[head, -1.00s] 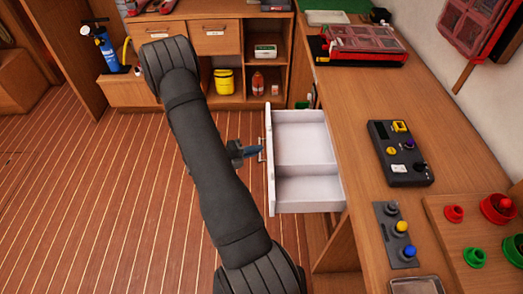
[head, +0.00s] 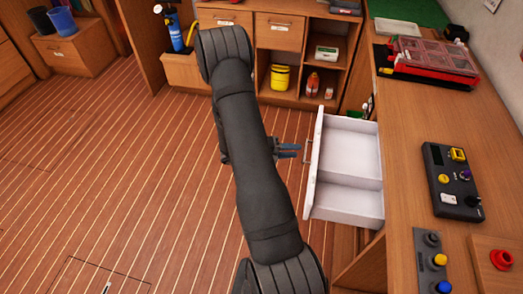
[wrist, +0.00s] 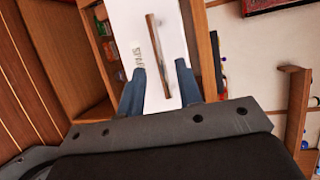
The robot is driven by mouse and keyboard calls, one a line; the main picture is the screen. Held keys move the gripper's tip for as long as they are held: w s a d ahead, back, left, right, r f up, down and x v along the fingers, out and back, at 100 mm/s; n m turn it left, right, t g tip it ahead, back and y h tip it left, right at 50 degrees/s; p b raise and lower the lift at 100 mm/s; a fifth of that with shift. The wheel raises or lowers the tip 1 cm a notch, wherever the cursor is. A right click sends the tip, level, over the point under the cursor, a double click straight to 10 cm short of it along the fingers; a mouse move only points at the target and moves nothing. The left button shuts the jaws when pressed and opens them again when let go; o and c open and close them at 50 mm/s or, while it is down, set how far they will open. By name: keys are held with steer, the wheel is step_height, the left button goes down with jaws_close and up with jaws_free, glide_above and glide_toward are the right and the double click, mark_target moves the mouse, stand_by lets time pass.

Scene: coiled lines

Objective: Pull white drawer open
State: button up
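The white drawer (head: 347,205) stands pulled out from the right-hand wooden counter, its empty two-part inside showing in the head view. Its front carries a metal bar handle (head: 307,152). My gripper (head: 298,151) is just left of the handle, with a small gap between fingertips and bar. In the wrist view the blue fingers (wrist: 160,88) are spread apart with nothing gripped. The handle (wrist: 158,45) appears between and beyond them, on the white drawer front (wrist: 135,30), which bears partly readable lettering. My arm hides part of the gripper in the head view.
The counter top holds a black control box (head: 452,180), a panel with coloured knobs (head: 430,262) and a red organizer case (head: 430,60). A wooden cabinet with a yellow pot (head: 280,77) stands at the back.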

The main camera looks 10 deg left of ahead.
steer(key=v, duration=1.4)
steer(key=shift+d, duration=0.1)
steer(key=x, duration=1.7)
steer(key=v, duration=1.7)
